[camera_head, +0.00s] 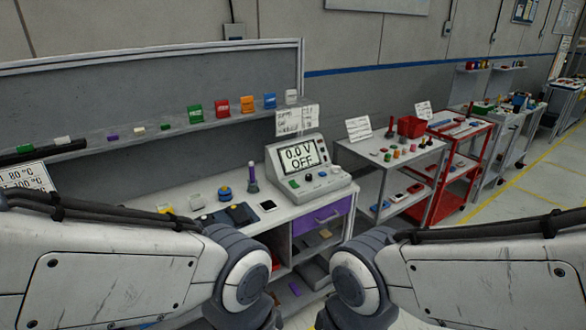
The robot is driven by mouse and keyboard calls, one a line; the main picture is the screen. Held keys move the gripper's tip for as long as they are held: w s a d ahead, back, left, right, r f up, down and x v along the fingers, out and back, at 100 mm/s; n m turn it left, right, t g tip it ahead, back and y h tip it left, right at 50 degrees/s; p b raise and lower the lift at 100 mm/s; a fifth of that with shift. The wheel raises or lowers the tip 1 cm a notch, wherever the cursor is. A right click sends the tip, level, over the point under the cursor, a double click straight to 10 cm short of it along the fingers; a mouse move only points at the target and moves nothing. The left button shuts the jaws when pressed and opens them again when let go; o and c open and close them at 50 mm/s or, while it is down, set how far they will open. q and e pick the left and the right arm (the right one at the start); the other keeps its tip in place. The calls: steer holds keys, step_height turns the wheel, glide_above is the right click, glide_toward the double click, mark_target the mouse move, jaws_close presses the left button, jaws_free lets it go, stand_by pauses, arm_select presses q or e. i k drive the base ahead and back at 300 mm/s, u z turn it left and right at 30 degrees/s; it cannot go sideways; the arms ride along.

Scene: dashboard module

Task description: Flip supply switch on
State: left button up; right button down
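The power supply (336,179) is a light grey box with a sloped front, standing on the right end of the workbench. Its display (300,158) reads "0.0 V" and "OFF". A green knob or button (294,184) and several small dark controls sit on its front. I cannot tell which of these is the supply switch. Both my arms reach in from the lower left and lower right, apart from the supply. Only their links and joints show, below and in front of the bench. Neither gripper is in view.
A grey cart (385,158) and red cart (462,135) stand right.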

mark_target(292, 182)
steer(key=u, duration=0.05)
steer(key=i, duration=1.85)
steer(key=z, duration=0.4)
